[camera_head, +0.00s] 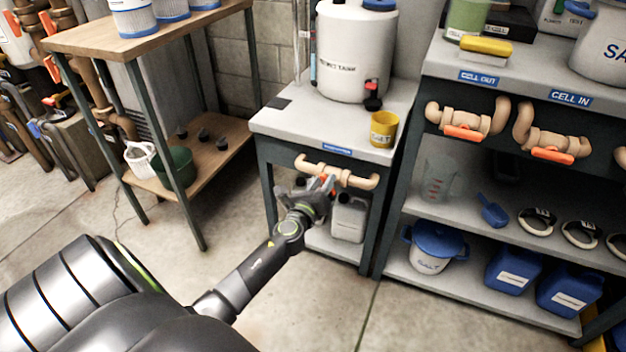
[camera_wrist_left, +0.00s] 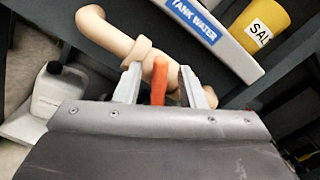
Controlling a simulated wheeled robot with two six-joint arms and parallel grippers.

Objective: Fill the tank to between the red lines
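The white tank (camera_head: 345,72) stands upright on a grey-topped stand. A thin upright tube (camera_head: 312,45) runs along its left side; the level and red lines are too small to read. Below the stand's front edge is a tan pipe valve (camera_head: 357,180) with an orange handle (camera_head: 327,184). In the left wrist view the label above this pipe (camera_wrist_left: 95,25) reads "TANK WATER". My left gripper (camera_head: 322,187) is at the valve. In the wrist view its open fingers (camera_wrist_left: 159,88) stand on either side of the orange handle (camera_wrist_left: 158,80), with gaps. My right gripper is out of view.
A yellow cup (camera_head: 383,130) stands near the tank. A white jug (camera_head: 349,218) is under the stand, close to my gripper. At right, a shelf unit (camera_head: 440,192) carries more orange-handled valves. At left is a wooden-topped rack (camera_head: 85,38). The floor between is clear.

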